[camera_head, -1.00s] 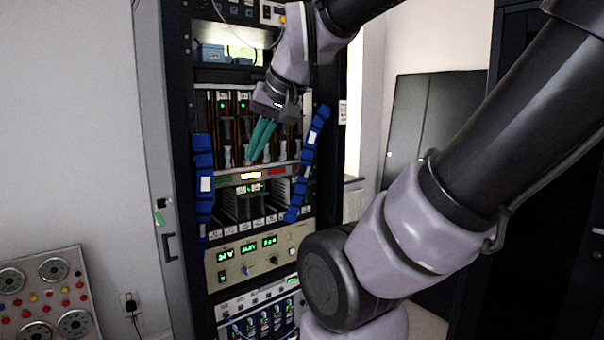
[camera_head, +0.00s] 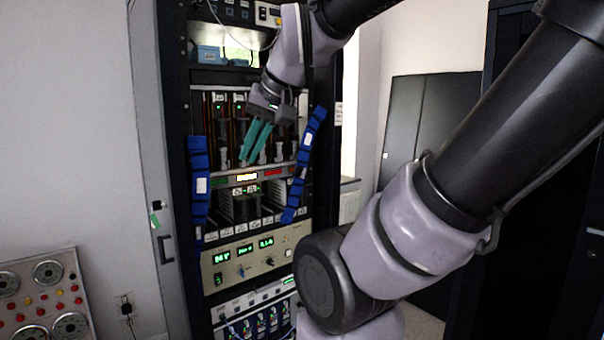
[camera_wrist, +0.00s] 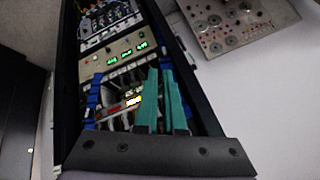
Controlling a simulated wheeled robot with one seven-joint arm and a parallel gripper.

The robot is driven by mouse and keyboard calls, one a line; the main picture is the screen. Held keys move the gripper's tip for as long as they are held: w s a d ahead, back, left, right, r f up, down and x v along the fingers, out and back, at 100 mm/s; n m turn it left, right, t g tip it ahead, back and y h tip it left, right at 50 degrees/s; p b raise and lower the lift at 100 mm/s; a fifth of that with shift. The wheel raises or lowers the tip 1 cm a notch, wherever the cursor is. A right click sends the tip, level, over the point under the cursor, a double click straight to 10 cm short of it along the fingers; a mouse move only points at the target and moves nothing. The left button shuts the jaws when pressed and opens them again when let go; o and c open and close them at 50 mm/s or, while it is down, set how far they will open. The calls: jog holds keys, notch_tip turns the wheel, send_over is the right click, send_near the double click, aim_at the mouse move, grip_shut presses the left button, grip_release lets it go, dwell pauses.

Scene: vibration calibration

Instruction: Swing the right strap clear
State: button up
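The right strap (camera_head: 305,165) is a blue segmented band with a white label. In the head view it hangs tilted along the right side of the equipment rack, its top leaning outward. The left strap (camera_head: 199,180) hangs nearly upright along the rack's left side. My gripper (camera_head: 249,158) has two teal fingers pointing down in front of the upper card bay, left of the right strap and apart from it. The fingers also show in the wrist view (camera_wrist: 161,85), with a narrow gap and nothing between them. A blue strap shows left of them there (camera_wrist: 93,95).
The equipment rack (camera_head: 323,215) holds a cream panel with green displays (camera_head: 245,262) below the bays. A grey door (camera_head: 150,130) stands at its left. A gauge panel (camera_head: 42,298) sits at lower left. A dark cabinet (camera_head: 425,135) stands to the right.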

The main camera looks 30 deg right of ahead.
jog(key=o, duration=0.5)
jog(key=shift+f, duration=0.15)
jog(key=w+f+m+g+y, duration=0.3)
jog(key=w+f+m+y, duration=0.3)
jog(key=m, duration=0.4)
jog(key=m+t+h, duration=0.6)
jog(key=m+t, duration=0.8)
jog(key=m, duration=1.2)
send_near(305, 173)
jog(key=w, duration=0.5)
jog(key=w+a, duration=0.1)
jog(key=w, duration=0.2)
jog(key=shift+w+r, duration=0.15)
jog(key=shift+r, duration=0.05)
